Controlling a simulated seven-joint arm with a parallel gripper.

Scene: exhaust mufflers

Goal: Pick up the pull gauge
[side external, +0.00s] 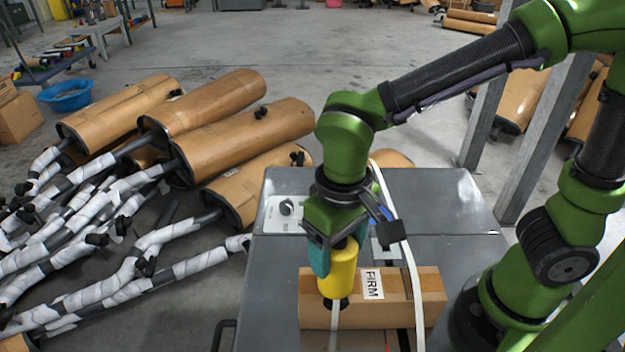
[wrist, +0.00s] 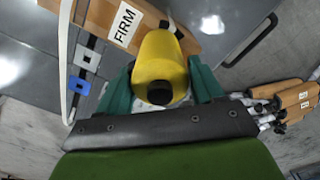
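The pull gauge appears to be the yellow cylinder with black ends (side external: 341,268), at the front of the grey bench; no other gauge shows. My gripper (side external: 333,257) points down at it, with teal fingers along its sides. In the wrist view the gauge (wrist: 160,62) lies between the two fingers of my gripper (wrist: 162,88), with no clear gap on either side. Its far black end is over a cardboard box (side external: 420,300) labelled FIRM. Whether that end touches the box or the white strap below it I cannot tell.
A long white band (side external: 408,262) arches up close to my gripper's right side. A panel with a dark knob (side external: 287,208) sits on the grey bench (side external: 440,195). Wrapped mufflers (side external: 240,140) and pipes crowd the floor at left. The bench behind the box is mostly clear.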

